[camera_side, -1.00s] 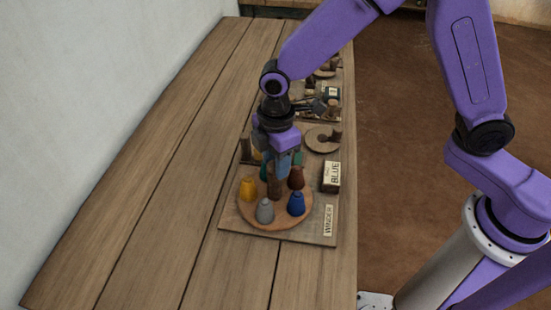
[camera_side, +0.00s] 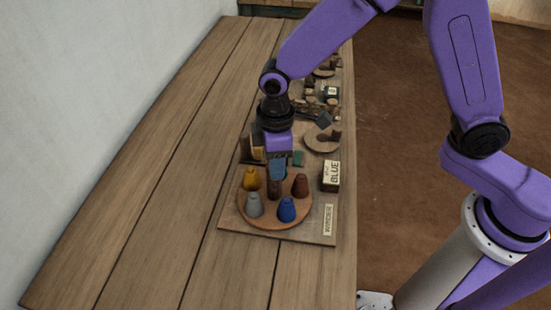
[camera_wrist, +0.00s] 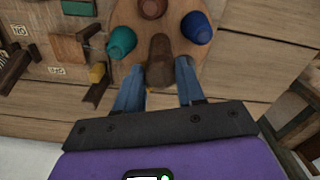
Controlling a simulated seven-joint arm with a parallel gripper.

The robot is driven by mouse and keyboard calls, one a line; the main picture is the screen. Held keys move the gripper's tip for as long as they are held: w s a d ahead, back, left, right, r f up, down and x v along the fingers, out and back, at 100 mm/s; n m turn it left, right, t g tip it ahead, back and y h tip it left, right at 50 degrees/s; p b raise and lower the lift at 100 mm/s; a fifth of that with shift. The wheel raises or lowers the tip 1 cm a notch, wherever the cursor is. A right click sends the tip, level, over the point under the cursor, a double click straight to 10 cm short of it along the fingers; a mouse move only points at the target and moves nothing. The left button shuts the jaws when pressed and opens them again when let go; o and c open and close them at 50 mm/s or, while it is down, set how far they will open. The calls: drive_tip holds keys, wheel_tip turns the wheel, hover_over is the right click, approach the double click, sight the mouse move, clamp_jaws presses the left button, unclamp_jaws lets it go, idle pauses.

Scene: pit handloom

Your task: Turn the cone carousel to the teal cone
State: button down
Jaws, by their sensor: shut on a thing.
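The cone carousel (camera_side: 270,222) is a round wooden disc with a brown centre post (camera_side: 274,190). My gripper (camera_side: 276,178) points down over the disc and is shut on the post; in the wrist view its blue fingers flank the post (camera_wrist: 159,68). The teal cone (camera_wrist: 122,41) shows in the wrist view, left of the post; my gripper seems to hide it in the side view. On the disc in the side view are a yellow cone (camera_side: 251,179), a grey cone (camera_side: 254,206), a blue cone (camera_side: 287,209) and a red-brown cone (camera_side: 300,187).
The carousel stands on a board with a WINDER label (camera_side: 328,220). A card reading BLUE (camera_side: 331,176) stands at its right edge. Behind are a round wooden piece (camera_side: 322,139) and more fittings. The bench planks (camera_side: 160,190) at left are clear.

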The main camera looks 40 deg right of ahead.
drive_tip(key=c, duration=0.7)
unclamp_jaws()
drive_tip(key=shift+r, duration=0.1)
wheel_tip(320, 180, up, 17)
drive_tip(key=shift+r, duration=0.15)
drive_tip(key=s+d+f, duration=0.2)
drive_tip(key=s+d, duration=0.5)
drive_tip(key=s+d+f, duration=0.3)
drive_tip(key=s+d, duration=0.3)
drive_tip(key=s, duration=0.1)
drive_tip(key=s+d+f, duration=0.2)
drive_tip(key=s+d, duration=0.5)
drive_tip(key=shift+s+d+f, duration=0.3)
drive_tip(key=shift+s, duration=0.05)
